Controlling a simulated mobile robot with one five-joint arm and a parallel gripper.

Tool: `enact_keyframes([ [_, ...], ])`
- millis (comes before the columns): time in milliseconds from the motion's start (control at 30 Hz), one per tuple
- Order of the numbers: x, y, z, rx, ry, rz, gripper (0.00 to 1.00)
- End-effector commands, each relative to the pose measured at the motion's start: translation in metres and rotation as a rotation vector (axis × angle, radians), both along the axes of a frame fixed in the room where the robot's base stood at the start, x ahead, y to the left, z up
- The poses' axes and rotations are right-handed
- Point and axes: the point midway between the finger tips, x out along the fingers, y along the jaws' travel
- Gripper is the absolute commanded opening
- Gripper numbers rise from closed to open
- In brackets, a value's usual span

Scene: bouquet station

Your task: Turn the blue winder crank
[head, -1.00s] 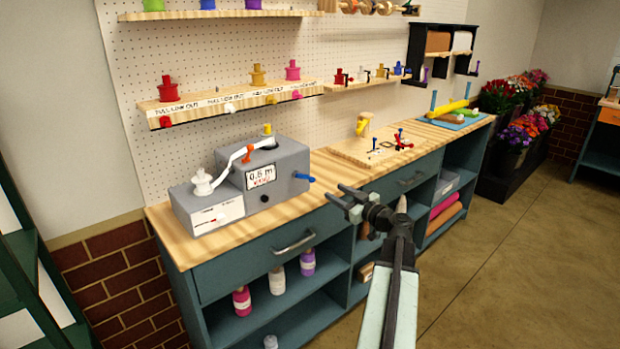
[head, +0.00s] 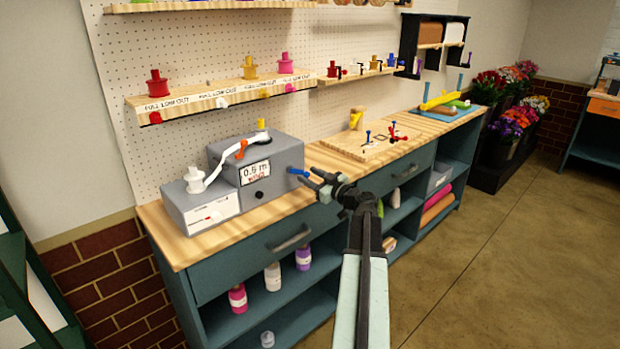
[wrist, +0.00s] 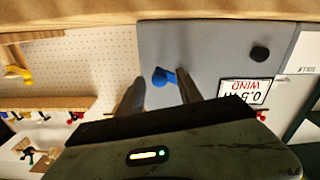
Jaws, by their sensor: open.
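The blue winder crank (head: 299,172) sticks out from the right side of the grey winder machine (head: 285,153), which stands on the wooden counter. My gripper (head: 318,181) is open, just right of the crank in the head view, with its fingers pointing at it. In the wrist view the crank (wrist: 162,77) shows between and just beyond the two open fingers (wrist: 158,85). I cannot tell whether a finger touches it. The machine's label reads 0.5 m WIND. A white ribbon runs over the top of the machine from a white spool (head: 195,180).
A wooden board (head: 362,145) with small red and blue pieces lies on the counter right of the machine. A shelf (head: 215,100) with colored spools hangs above. Bottles (head: 272,277) stand on the lower shelf. The floor (head: 480,250) at right is clear.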

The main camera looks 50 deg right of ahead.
Motion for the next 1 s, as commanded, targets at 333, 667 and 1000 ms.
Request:
enact_keyframes([
  [333, -0.001, 0.0, 0.0, 0.0, 0.0, -0.001, 0.0],
  [667, -0.001, 0.001, -0.002, 0.034, -0.002, 0.001, 0.0],
  [1000, 0.0, 0.006, -0.012, 0.252, -0.017, 0.0, 0.0],
])
